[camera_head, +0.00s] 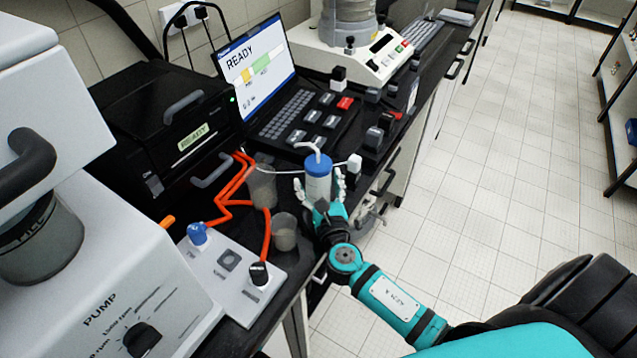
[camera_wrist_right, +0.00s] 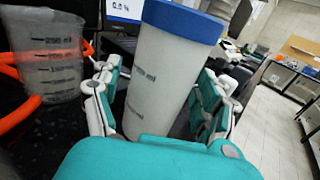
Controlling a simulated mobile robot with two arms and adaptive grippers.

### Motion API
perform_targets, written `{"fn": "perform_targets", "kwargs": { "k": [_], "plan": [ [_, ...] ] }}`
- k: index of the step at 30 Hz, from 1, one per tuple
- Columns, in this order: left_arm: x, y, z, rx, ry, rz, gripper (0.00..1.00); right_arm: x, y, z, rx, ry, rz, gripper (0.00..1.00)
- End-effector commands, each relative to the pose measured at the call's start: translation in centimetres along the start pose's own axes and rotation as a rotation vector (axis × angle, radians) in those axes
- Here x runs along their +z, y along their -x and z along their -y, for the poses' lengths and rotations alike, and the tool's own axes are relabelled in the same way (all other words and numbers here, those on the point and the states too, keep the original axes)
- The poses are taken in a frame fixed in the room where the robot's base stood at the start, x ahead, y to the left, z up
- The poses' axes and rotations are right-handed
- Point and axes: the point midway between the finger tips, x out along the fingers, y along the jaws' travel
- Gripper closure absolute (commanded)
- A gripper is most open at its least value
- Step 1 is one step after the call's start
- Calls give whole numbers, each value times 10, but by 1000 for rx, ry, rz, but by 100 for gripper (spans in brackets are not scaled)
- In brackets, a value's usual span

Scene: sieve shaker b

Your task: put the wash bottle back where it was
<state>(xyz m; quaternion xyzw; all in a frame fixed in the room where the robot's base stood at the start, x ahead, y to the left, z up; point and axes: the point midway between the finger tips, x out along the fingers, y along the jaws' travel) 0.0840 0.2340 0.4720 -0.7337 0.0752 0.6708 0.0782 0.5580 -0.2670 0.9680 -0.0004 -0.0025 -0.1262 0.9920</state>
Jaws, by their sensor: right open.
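The wash bottle (camera_head: 318,182) has a white body, a blue cap and a bent white spout. It stands near the front edge of the black bench, in front of the keypad. My right gripper (camera_head: 325,192) is open around it, one finger on each side. In the right wrist view the bottle (camera_wrist_right: 160,75) stands between the open fingers (camera_wrist_right: 155,100), tilted in the picture. I cannot tell whether either finger touches it. The bottle's lower end is hidden behind the gripper. My left gripper is not in view.
A beaker (camera_head: 262,186) and a smaller cup (camera_head: 284,232) stand left of the bottle. Orange tubing (camera_head: 232,190) runs beside them to a pump panel (camera_head: 235,270). A laptop (camera_head: 258,70) and black keypad (camera_head: 312,122) lie behind. The tiled floor to the right is clear.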

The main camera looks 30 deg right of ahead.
Motion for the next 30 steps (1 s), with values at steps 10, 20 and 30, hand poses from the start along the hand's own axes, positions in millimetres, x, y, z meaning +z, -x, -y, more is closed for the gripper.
{"fn": "perform_targets", "kwargs": {
  "k": [10,20,30],
  "plan": [
    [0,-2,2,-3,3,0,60,0,19,0,2,1,-2,24],
    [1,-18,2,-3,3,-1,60,0,89,0,1,-1,-2,24],
    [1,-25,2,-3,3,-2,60,3,120,0,0,-1,1,24]
  ]
}}
